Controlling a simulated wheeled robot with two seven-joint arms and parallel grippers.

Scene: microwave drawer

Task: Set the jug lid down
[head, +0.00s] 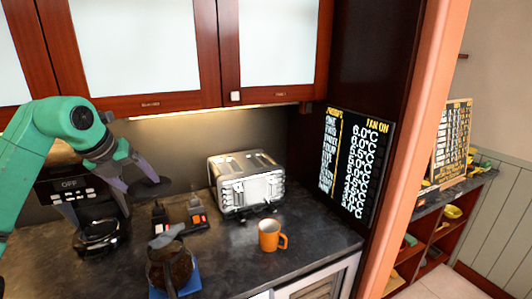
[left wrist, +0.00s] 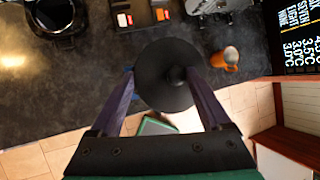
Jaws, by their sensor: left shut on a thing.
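The jug lid is a flat black disc (head: 155,187) held above the counter, left of the toaster. My left gripper (head: 137,184) is shut on it. In the left wrist view the lid (left wrist: 160,80) lies between the finger ends, its small knob facing the camera. A dark glass jug (head: 170,268) with a grey upper part stands on a blue mat (head: 190,280) near the front of the counter, below and in front of the lid. In the left wrist view the lid hides most of the jug's area. My right gripper is not in view.
A coffee machine (head: 68,190) with a glass carafe (head: 98,240) stands at left. A silver toaster (head: 247,184) and an orange mug (head: 270,236) are to the right. The dark counter (head: 325,235) is clear right of the mug.

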